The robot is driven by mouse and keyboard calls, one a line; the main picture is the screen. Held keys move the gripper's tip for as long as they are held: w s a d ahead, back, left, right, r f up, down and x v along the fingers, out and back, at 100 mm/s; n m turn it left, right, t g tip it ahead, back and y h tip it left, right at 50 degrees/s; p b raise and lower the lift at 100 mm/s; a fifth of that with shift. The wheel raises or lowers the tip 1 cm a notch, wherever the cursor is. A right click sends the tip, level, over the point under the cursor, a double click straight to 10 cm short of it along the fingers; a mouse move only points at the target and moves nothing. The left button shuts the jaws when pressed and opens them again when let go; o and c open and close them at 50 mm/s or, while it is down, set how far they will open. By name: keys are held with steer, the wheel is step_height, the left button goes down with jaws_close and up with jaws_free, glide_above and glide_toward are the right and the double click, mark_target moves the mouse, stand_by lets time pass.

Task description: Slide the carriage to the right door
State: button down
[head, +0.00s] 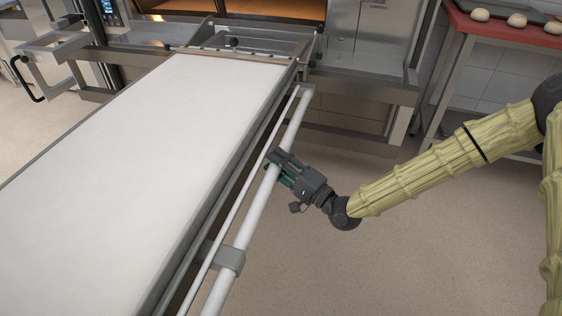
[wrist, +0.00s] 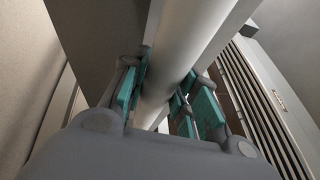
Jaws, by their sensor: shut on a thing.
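The carriage (head: 150,140) is a long unit with a white flat top, standing before the oven. A light push bar (head: 252,208) runs along its right side. My gripper (head: 273,160) is at this bar, about midway along it. In the wrist view the bar (wrist: 185,55) passes between the teal-padded fingers of my gripper (wrist: 172,95), which are shut on it. The right door cannot be told apart for certain; a lit oven opening (head: 240,8) shows behind the carriage's far end.
A metal rail frame (head: 345,84) runs along the oven front at the carriage's far end. A red-topped table (head: 500,28) with dough balls (head: 517,20) stands at the upper right.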

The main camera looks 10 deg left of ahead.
steer(key=shift+s+d+f, duration=0.1)
steer(key=shift+d+f, duration=0.1)
steer(key=c, duration=1.1)
jaws_free()
steer(key=shift+d+r, duration=0.1)
steer(key=shift+d, duration=0.1)
steer(key=shift+a, duration=0.2)
steer(key=shift+d, duration=0.1)
steer(key=v, duration=1.1)
steer(key=shift+s+d, duration=0.25)
steer(key=shift+d, duration=0.05)
